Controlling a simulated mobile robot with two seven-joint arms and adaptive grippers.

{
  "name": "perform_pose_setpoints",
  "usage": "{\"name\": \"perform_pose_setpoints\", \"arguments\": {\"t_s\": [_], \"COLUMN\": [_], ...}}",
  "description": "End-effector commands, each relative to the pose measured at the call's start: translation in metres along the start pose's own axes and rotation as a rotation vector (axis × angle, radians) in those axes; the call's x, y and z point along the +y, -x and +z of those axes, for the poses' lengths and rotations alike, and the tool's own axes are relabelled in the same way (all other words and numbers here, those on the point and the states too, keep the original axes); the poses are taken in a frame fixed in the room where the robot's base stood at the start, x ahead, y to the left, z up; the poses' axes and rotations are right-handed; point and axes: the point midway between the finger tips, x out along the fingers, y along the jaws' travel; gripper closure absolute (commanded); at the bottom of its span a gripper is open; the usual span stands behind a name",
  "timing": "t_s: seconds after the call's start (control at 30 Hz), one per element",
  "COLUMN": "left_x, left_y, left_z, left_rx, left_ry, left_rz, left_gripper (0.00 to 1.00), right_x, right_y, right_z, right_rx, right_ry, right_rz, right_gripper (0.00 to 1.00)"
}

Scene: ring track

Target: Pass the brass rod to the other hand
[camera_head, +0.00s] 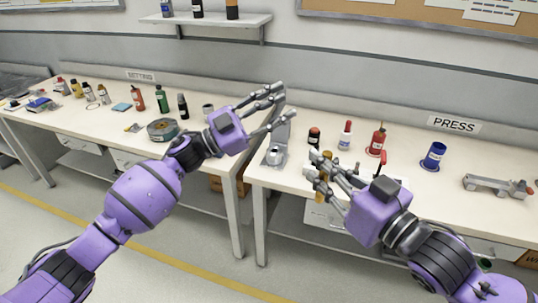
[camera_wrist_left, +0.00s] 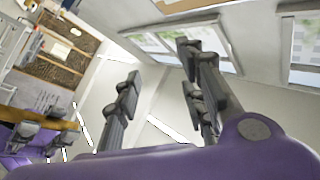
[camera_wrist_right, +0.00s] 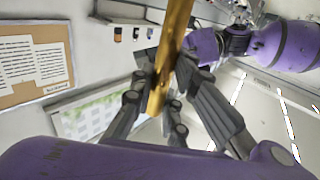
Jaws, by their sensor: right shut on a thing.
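The brass rod (camera_wrist_right: 174,45) is in the fingers of my right gripper (camera_head: 318,173), standing up lengthwise in the right wrist view. In the head view, only short pieces of the rod (camera_head: 321,194) show between the fingers, in front of the bench edge. My right gripper is shut on it. My left gripper (camera_head: 284,104) is higher and to the left, with fingers spread and nothing between them. The left wrist view shows its open, empty fingers (camera_wrist_left: 160,70). The two grippers are apart, and the left one does not touch the rod.
A shelf (camera_head: 205,19) hangs behind.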

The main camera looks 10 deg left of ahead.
Motion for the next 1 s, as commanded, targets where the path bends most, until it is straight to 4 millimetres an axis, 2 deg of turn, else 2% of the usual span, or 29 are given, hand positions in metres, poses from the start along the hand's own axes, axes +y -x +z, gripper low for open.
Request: {"name": "perform_pose_setpoints", "arguments": {"t_s": [0.03, 0.13, 0.3, 0.4, 0.53, 0.77, 1.0], "left_x": [0.004, 0.024, 0.071, 0.091, 0.102, 0.115, 0.146], "left_y": [-0.005, 0.002, 0.042, 0.059, 0.069, 0.057, 0.024], "left_z": [-0.012, -0.024, -0.018, -0.020, -0.026, -0.028, -0.033], "left_rx": [0.018, 0.016, -0.078, -0.125, -0.158, -0.166, -0.163], "left_ry": [0.025, 0.130, 0.389, 0.513, 0.607, 0.642, 0.639], "left_rz": [0.108, 0.318, 0.594, 0.699, 0.763, 0.768, 0.767], "left_gripper": [0.63, 0.63, 0.63, 0.63, 0.63, 0.63, 0.63], "right_x": [0.000, 0.000, 0.000, 0.000, 0.000, 0.000, 0.000], "right_y": [0.000, 0.000, 0.000, 0.000, 0.000, 0.000, 0.000], "right_z": [0.000, 0.000, 0.000, 0.000, 0.000, 0.000, 0.000], "right_rx": [0.001, 0.001, 0.000, 0.000, 0.001, 0.001, 0.001], "right_ry": [0.000, 0.000, -0.001, -0.001, 0.000, 0.000, 0.000], "right_rz": [0.000, 0.000, 0.000, 0.000, 0.000, 0.000, 0.000], "right_gripper": [1.00, 1.00, 1.00, 1.00, 1.00, 1.00, 1.00]}}
